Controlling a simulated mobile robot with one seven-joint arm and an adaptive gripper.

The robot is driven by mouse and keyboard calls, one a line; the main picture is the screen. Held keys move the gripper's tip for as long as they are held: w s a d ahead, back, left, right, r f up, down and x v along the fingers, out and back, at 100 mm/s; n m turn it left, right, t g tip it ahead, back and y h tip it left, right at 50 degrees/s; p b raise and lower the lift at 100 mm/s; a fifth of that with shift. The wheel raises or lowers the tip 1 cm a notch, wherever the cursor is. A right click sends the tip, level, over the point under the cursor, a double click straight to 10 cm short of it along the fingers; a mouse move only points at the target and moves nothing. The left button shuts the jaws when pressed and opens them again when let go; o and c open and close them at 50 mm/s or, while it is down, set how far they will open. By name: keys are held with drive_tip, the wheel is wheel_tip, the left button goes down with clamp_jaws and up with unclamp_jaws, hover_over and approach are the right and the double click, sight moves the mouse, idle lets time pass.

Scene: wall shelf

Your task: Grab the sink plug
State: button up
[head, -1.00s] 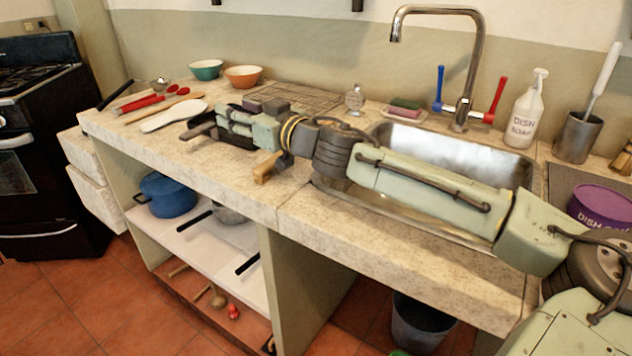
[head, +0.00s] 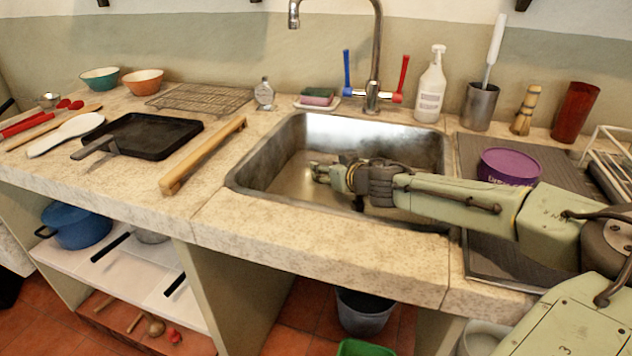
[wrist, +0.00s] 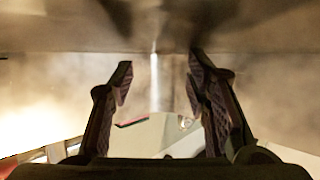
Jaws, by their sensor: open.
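I cannot make out a sink plug in either view. The metal sink (head: 278,178) is set in the stone counter, and my arm reaches across it and hides part of its floor and right side. My gripper (head: 318,172) is over or inside the basin, pointing left in the head view. In the wrist view my gripper (wrist: 160,62) has its two fingers apart with nothing between them. A blurred, shiny metal surface fills the background there, with a pale shape low in the middle that may be a reflection.
A tap (head: 375,60) with blue and red handles rises behind the basin. A soap bottle (head: 431,88), a metal cup (head: 480,106) and a purple tub (head: 508,166) stand to the right. A black pan (head: 150,137) and a wooden-handled tool (head: 205,152) lie left of the sink.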

sight(318, 183)
drive_tip(key=x, duration=0.5)
drive_tip(key=shift+a+f, duration=0.25)
drive_tip(key=shift+s, duration=0.1)
clamp_jaws()
idle(0.3)
